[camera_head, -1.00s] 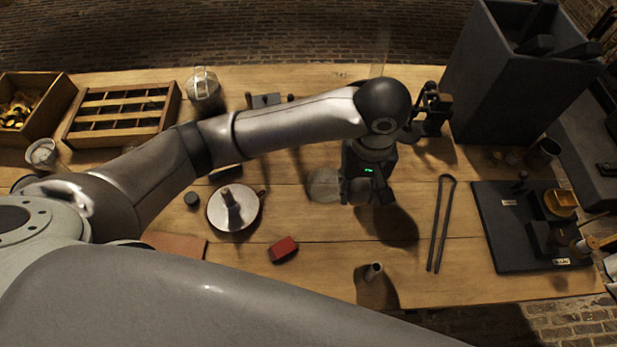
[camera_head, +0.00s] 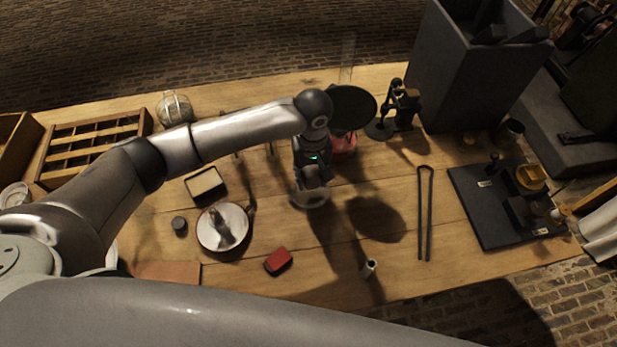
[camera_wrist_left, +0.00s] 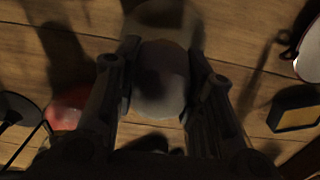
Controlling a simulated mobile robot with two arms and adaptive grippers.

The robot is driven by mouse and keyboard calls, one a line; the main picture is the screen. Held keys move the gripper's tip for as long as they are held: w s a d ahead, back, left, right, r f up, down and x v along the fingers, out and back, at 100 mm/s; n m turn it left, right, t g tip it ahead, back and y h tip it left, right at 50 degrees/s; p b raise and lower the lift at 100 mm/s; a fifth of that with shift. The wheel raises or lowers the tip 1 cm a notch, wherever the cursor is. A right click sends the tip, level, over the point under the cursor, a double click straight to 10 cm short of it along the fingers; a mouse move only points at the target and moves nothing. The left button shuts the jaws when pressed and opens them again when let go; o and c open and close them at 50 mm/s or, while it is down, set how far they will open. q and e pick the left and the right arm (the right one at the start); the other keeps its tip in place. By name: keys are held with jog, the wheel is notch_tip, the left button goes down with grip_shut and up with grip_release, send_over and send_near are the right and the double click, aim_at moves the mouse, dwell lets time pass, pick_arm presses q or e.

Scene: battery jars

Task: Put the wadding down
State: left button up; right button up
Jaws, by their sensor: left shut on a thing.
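My left gripper (camera_head: 313,182) is over the middle of the wooden table, pointing down. In the left wrist view its fingers (camera_wrist_left: 165,85) are closed on a pale grey, rounded piece, which looks like the wadding (camera_wrist_left: 160,95). The wadding's edges are dim and partly hidden by the fingers. A pale round disc or dish (camera_head: 310,199) is directly below the gripper in the head view. It also shows beyond the fingers in the left wrist view (camera_wrist_left: 160,14). Whether the wadding touches it, I cannot tell. My right gripper is not in view.
A red object (camera_head: 344,146) and a dark disc (camera_head: 352,107) stand just behind the gripper. A white round dish (camera_head: 208,236), a small black tray (camera_head: 205,185) and a red block (camera_head: 278,261) lie to the left. Long tongs (camera_head: 425,215) lie right, with bare wood between.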

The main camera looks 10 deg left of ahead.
aim_at(309, 181)
pick_arm(q)
jog(key=shift+w+a+f, duration=0.1)
jog(key=shift+w+f, duration=0.05)
jog(key=shift+f, duration=0.05)
jog(key=f, duration=0.2)
jog(key=f+p, duration=0.1)
jog(key=shift+w+a, duration=0.2)
jog(key=shift+a, duration=0.1)
jog(key=shift+f, duration=0.45)
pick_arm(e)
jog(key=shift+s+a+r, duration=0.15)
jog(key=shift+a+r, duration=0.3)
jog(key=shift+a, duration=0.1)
pick_arm(q)
jog(key=shift+f, duration=0.1)
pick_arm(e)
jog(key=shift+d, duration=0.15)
pick_arm(q)
jog(key=o, duration=0.8)
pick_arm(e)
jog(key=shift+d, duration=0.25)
pick_arm(q)
notch_tip(309, 181, up, 12)
jog(key=shift+d+f+b, duration=0.1)
jog(key=shift+f+b, duration=0.1)
jog(key=shift+b, duration=0.55)
jog(key=shift+r, duration=0.35)
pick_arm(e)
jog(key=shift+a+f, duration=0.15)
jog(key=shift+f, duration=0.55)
